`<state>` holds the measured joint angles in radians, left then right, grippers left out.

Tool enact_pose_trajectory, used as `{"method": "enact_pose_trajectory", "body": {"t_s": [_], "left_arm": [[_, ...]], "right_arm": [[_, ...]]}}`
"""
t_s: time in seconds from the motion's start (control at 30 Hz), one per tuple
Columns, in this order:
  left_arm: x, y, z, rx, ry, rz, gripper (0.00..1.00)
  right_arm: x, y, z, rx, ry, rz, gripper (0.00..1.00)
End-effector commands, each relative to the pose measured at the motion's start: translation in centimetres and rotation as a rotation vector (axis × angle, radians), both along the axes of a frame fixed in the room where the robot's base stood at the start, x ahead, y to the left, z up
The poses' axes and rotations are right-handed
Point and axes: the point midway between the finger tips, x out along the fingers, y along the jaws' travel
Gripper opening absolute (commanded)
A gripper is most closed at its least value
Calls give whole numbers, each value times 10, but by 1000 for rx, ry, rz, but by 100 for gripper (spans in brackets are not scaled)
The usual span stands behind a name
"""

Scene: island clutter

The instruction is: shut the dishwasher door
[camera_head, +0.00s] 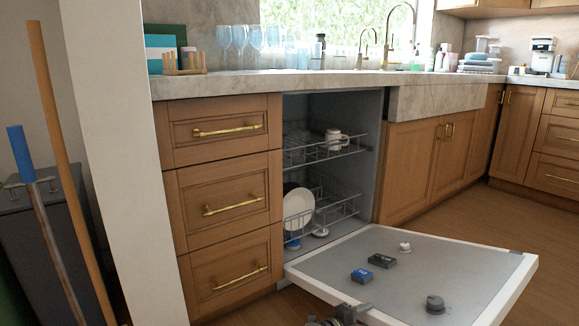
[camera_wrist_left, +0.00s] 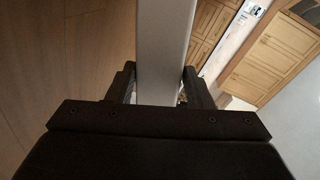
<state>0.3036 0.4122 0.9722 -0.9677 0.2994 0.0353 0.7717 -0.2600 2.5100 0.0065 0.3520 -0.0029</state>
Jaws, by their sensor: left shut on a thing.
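The dishwasher door (camera_head: 330,262) is folded down open, lying roughly level in front of the dishwasher (camera_head: 374,150). Its inner face is grey with a pale rim. My left gripper (camera_head: 347,314) is at the door's near left edge, at the bottom of the head view. In the left wrist view the gripper (camera_wrist_left: 158,76) has one finger on each side of the pale door edge (camera_wrist_left: 163,40) and is shut on it. My right gripper is in neither view.
Two wire racks, the upper with a mug (camera_head: 334,139) and the lower with a white plate (camera_head: 298,208), sit inside the dishwasher. Drawers (camera_head: 225,170) flank it on the left. A broom handle (camera_head: 62,150) stands far left. Open floor (camera_head: 500,215) lies right of the door.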

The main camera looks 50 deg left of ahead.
Motion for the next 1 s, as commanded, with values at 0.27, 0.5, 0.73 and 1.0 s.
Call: {"method": "enact_pose_trajectory", "body": {"t_s": [0.27, 0.5, 0.73, 1.0], "left_arm": [[2, 11, 25, -39, 2, 7, 24], [2, 17, 41, -77, 5, 9, 24], [3, 22, 54, -110, 7, 9, 24], [3, 22, 53, -115, 7, 8, 24]], "right_arm": [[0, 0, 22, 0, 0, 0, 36], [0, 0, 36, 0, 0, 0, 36], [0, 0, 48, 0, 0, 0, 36], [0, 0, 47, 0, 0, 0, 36]]}}
